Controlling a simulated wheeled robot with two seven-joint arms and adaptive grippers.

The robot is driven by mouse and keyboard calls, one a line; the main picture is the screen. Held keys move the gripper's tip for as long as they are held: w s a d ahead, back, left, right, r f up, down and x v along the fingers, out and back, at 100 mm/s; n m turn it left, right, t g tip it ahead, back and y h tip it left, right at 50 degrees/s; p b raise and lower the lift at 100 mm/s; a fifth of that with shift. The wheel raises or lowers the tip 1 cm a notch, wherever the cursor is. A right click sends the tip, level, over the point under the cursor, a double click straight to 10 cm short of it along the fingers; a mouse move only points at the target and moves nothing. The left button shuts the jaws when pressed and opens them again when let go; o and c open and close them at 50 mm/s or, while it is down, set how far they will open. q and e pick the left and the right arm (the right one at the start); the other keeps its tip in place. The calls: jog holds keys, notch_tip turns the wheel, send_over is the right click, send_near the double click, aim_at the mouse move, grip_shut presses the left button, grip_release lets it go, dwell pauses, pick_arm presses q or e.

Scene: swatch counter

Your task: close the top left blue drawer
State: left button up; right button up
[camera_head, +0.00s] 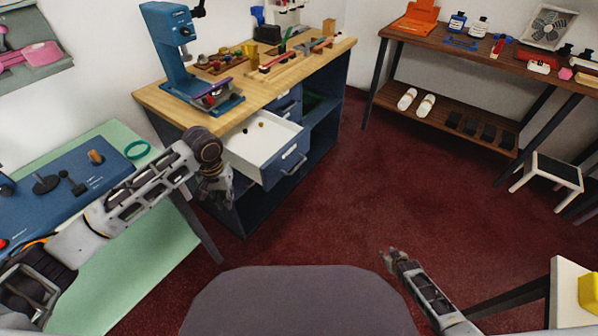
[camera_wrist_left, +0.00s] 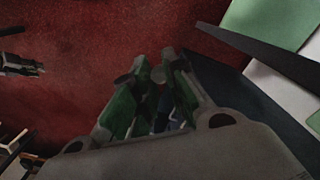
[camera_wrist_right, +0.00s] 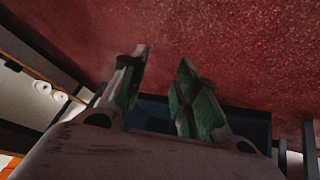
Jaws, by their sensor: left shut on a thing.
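The open blue drawer (camera_head: 286,165) juts from the upper part of the blue cabinet (camera_head: 265,207). Its white inside shows a few small round items, and its front carries a pale handle (camera_head: 294,163). My left gripper (camera_head: 217,196) hangs beside the drawer's left side, pointing down. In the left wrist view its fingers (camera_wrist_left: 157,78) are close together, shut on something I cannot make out. A dark blue surface lies beside them. My right gripper (camera_head: 388,258) is over the red floor, far from the drawer; its fingers are apart and empty in the right wrist view (camera_wrist_right: 160,80).
The green table (camera_head: 150,262) with a blue mat stands left, under my left arm. A blue press (camera_head: 170,50) and tools stand on the wooden cabinet top (camera_head: 165,104). A brown shelf table (camera_head: 455,54) stands at right. The red floor (camera_head: 350,190) in the middle is clear.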

jog(key=w+a+r+n+t+y+b, duration=0.1)
jog(key=w+r+n+t+b, duration=0.1)
jog(key=w+r+b, duration=0.6)
jog(key=w+a+r+n+t+y+b, duration=0.1)
jog(key=w+a+r+t+b, duration=0.15)
jog(key=w+r, duration=0.65)
jog(key=w+a+r+n+t+y+b, duration=0.1)
jog(key=w+a+r+n+y+b, duration=0.2)
jog(key=w+a+r+n+b, duration=0.35)
jog(key=n+g+y+b, duration=0.3)
jog(key=n+y, duration=0.5)
jog(key=n, duration=0.8)
send_near(298, 166)
jog(key=shift+s+d+g+p, duration=0.15)
jog(key=shift+d+p, duration=0.15)
jog(key=shift+d, duration=0.15)
jog(key=shift+s+d+g+p, duration=0.15)
jog(key=shift+d+p, duration=0.15)
jog(key=shift+d, duration=0.15)
jog(key=shift+w+a+f, duration=0.1)
jog(key=shift+w+a, duration=0.05)
jog(key=shift+b+x, duration=0.85)
jog(key=shift+x, duration=4.9)
